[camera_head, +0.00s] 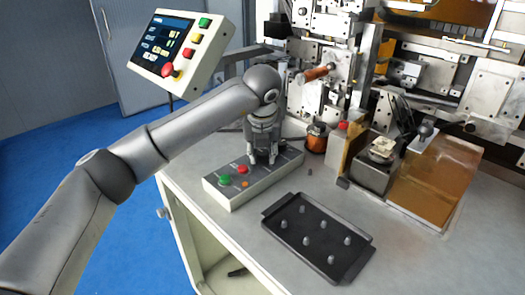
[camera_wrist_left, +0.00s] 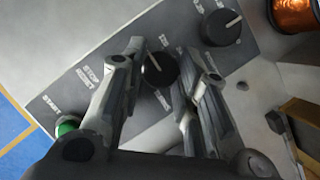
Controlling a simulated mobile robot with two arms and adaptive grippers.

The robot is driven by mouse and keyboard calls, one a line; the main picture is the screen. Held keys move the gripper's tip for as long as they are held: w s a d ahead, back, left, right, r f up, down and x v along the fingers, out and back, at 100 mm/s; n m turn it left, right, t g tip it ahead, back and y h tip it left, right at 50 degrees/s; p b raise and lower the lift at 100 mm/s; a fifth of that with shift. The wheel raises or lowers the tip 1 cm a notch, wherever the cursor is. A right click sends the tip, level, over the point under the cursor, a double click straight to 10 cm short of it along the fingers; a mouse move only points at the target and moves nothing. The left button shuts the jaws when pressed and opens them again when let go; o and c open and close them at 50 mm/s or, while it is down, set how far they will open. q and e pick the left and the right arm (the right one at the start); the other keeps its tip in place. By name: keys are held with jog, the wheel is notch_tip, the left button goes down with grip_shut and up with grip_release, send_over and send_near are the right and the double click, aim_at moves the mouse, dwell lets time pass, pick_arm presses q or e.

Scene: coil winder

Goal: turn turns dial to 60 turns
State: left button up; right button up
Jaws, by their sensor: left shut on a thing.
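A grey control box (camera_head: 240,188) lies on the bench, with its panel also in the left wrist view (camera_wrist_left: 75,75). My left gripper (camera_head: 262,160) reaches down over its far end. In the left wrist view its two fingers (camera_wrist_left: 166,50) are shut on a black dial (camera_wrist_left: 160,71), one on each side. A white pointer line on this dial points toward the upper left. The lettering and scale around it are too blurred to read. A second black dial (camera_wrist_left: 222,28) with a white pointer is beside it, apart from the fingers. My right gripper is not in view.
A green button (camera_head: 225,180) and a red button (camera_head: 242,169) are at the box's near end. A black tray (camera_head: 318,238) with several small pegs lies in front. A copper spool (camera_head: 317,138) and winder machinery stand behind. A display panel (camera_head: 180,50) is at upper left.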

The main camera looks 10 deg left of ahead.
pick_arm(q)
jog(key=o, duration=1)
jog(key=v, duration=1.2)
